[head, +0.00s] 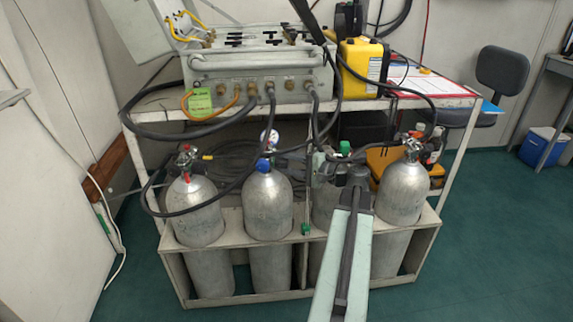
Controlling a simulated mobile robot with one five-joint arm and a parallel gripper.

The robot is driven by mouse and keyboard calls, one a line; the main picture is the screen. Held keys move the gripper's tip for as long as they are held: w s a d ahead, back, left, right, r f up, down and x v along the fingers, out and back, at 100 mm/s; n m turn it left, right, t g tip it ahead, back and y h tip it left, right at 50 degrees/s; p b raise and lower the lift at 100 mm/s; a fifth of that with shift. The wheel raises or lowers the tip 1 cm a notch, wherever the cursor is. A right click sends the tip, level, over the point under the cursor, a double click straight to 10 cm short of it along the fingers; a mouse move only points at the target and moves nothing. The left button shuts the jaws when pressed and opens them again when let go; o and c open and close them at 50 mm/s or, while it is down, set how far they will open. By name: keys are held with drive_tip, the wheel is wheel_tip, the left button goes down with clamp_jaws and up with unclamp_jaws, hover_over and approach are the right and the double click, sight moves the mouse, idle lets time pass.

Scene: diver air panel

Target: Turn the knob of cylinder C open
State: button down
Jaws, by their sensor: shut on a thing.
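Several grey gas cylinders stand upright in a rack. The third cylinder from the left (323,203), which I take as cylinder C, is partly hidden by my arm; I can read no letter on it. Its green knob (345,147) shows just above my gripper (342,157). My gripper is at this valve and appears shut on the green knob; the fingertips are small and partly hidden, so the exact contact is unclear. I cannot tell how far the knob is turned.
The left cylinder (194,208) has a red knob (186,158), the second cylinder (267,205) a blue one (263,165). The right cylinder (403,194) stands close beside my arm. Black hoses hang from the panel (262,72) around the valves. Green floor (490,240) at right is clear.

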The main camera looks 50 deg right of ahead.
drive_tip(key=c, duration=0.9)
unclamp_jaws()
drive_tip(key=shift+s, duration=0.1)
drive_tip(key=v, duration=0.7)
drive_tip(key=shift+s+p, duration=0.3)
drive_tip(key=shift+f, duration=0.1)
